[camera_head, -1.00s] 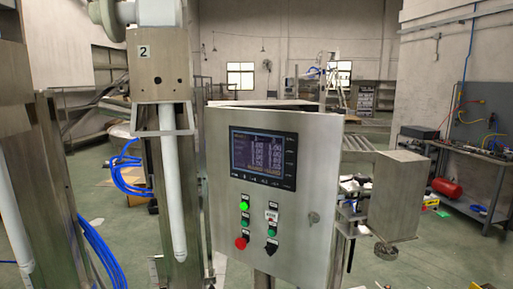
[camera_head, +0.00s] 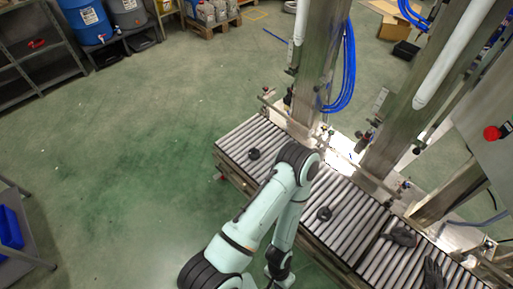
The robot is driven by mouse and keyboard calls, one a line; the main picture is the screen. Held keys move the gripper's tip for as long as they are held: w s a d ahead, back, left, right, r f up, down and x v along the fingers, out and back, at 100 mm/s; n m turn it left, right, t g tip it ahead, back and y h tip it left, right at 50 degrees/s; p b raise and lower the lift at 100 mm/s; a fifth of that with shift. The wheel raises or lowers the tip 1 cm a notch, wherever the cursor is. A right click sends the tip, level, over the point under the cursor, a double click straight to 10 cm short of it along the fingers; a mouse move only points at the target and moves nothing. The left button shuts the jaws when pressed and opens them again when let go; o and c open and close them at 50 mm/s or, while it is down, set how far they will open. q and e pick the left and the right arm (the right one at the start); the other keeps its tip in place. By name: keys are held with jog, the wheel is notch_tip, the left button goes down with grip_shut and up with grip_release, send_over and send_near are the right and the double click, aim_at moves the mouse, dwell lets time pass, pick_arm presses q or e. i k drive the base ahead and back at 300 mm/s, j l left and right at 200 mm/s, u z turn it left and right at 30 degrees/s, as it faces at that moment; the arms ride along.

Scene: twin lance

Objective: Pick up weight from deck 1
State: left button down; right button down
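Two small dark round pieces, which may be weights, rest on the roller conveyor (camera_head: 237,141). One dark piece (camera_head: 254,154) lies near its far left end and another dark piece (camera_head: 324,213) lies near its middle. No deck number can be read now. My pale green arm (camera_head: 262,212) reaches up from the bottom edge, and its bent elbow covers part of the rollers between the two pieces. Its forearm runs back down to a dark wrist at the bottom edge. The gripper beyond it is cut off. My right gripper does not show.
Two dark shapes, too unclear to name, lie on the right rollers: one (camera_head: 400,236) and another (camera_head: 433,272). Steel columns (camera_head: 323,70) with white tubes and blue hoses (camera_head: 341,85) stand behind the conveyor. Green floor (camera_head: 130,150) is open at left, with shelving (camera_head: 45,75) beyond.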

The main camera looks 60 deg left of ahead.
aim_at(254, 153)
jog(key=u, duration=2.2)
jog(key=i+j+u, duration=0.15)
jog(key=i+u, duration=0.15)
jog(key=i, duration=0.4)
jog(key=i+u, duration=0.3)
jog(key=i, duration=0.4)
